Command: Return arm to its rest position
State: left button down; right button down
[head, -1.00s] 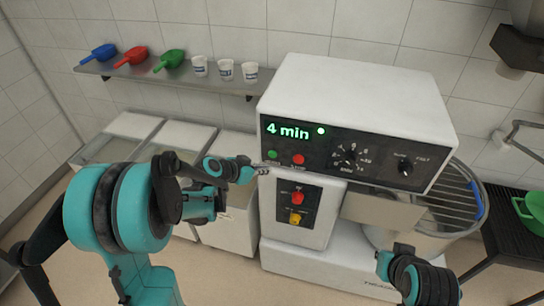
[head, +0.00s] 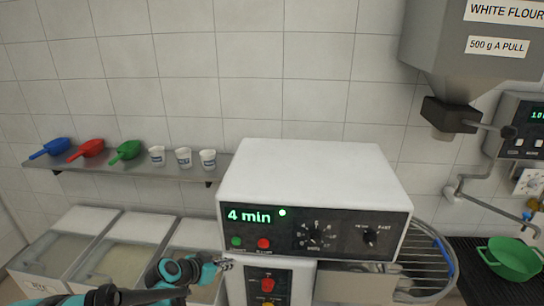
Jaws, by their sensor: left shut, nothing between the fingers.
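My left arm comes in low at the left, and my left gripper (head: 226,265) is shut and empty. In the picture it sits just left of the mixer's lower front, below the green and red buttons; I cannot tell whether it touches the machine. The white mixer (head: 314,185) has a dark control panel whose green display (head: 250,216) reads "4 min", with a green light lit beside it. My right gripper is out of view.
A wall shelf (head: 75,168) holds blue, red and green scoops and several white cups. Bins (head: 120,228) stand below it. The mixer's wire guard (head: 430,262) is at its right. A flour hopper (head: 455,50) hangs upper right. A green bowl (head: 512,258) sits on a dark surface.

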pick_arm(q)
jog(key=s+f+n+g+y+b, duration=0.1)
jog(key=s+f+n+y+b, duration=0.2)
jog(key=s, duration=2)
jog(key=n+y+b, duration=0.2)
jog(key=n+b, duration=0.1)
jog(key=b, duration=0.2)
jog(key=shift+s+g+y, duration=0.15)
jog(key=shift+g+y, duration=0.15)
jog(key=shift+y, duration=0.1)
jog(key=shift+d, duration=0.1)
dwell(4.7)
